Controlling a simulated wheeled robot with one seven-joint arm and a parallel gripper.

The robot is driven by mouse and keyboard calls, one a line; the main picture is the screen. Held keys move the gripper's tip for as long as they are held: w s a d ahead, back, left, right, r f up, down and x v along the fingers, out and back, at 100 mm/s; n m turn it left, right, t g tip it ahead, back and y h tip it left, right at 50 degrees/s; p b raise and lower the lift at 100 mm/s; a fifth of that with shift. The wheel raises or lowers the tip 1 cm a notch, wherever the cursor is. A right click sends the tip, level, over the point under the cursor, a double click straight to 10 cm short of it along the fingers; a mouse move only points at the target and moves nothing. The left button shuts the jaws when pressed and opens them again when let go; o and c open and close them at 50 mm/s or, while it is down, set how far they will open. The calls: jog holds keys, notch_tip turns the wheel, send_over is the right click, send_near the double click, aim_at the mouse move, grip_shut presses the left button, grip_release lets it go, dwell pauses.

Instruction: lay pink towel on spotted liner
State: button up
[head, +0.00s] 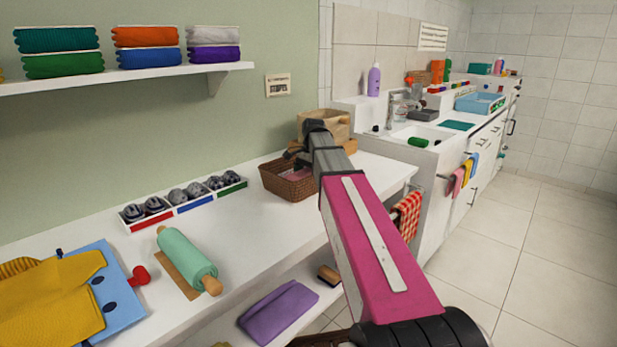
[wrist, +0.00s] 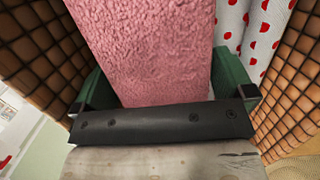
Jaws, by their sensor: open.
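The pink towel (head: 297,174) shows inside a brown wicker basket (head: 288,187) on the white counter. In the wrist view the fuzzy pink towel (wrist: 145,45) fills the middle, between the green fingers of my open gripper (wrist: 165,80). The spotted liner (wrist: 258,30), white with red dots, shows at the right of the towel, inside the woven walls. I cannot tell how much liner lies under the towel. In the head view my gripper (head: 300,148) is low at the basket, and its fingertips are hidden.
A tan bag (head: 325,125) stands behind the basket. A tray of grey rolls (head: 185,198), a green rolling pin (head: 187,258) and a yellow cloth (head: 55,295) lie to the left. The counter's middle is clear.

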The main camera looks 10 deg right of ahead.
jog(key=shift+r, duration=4.5)
